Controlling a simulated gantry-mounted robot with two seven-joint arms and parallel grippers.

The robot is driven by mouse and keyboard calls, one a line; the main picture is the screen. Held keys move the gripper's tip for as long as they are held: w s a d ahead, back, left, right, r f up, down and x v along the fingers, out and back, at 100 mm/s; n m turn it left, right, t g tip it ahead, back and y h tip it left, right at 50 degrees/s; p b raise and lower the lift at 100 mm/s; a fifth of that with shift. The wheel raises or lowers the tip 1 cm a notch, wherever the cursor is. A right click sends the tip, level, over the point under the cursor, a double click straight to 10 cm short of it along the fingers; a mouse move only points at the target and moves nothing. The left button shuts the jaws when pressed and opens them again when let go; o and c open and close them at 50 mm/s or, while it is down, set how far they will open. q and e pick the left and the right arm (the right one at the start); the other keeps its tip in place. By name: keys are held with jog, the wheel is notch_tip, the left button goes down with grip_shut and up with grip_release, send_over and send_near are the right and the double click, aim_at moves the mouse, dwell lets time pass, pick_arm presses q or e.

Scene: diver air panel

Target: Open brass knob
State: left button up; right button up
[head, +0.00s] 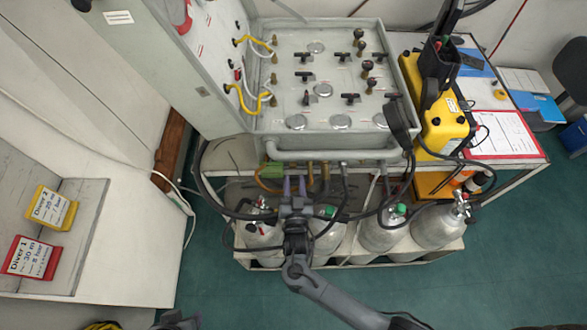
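The grey diver air panel (330,105) fills the upper middle of the head view. Small dark knobs on brass stems (368,66) stand at its right side. Brass hose fittings (274,58) line its left side. Brass pipes (310,175) hang below its front edge. I cannot tell which brass part is the task's knob. My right gripper (295,186) is below the panel's front edge, just left of these pipes, fingers pointing away from me. Its fingers are apart with nothing visible between them. Part of my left arm (178,320) shows at the bottom edge; its fingers are not clear.
Several grey cylinders (381,233) stand in a rack under the panel, with black hoses looping around them. A yellow case (443,128) and a red clipboard (500,135) are to the right. Red and yellow diver cards (32,257) lie at left. Green floor is free at right.

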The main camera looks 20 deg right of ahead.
aim_at(293, 168)
jog(key=shift+x, duration=2.7)
grip_shut()
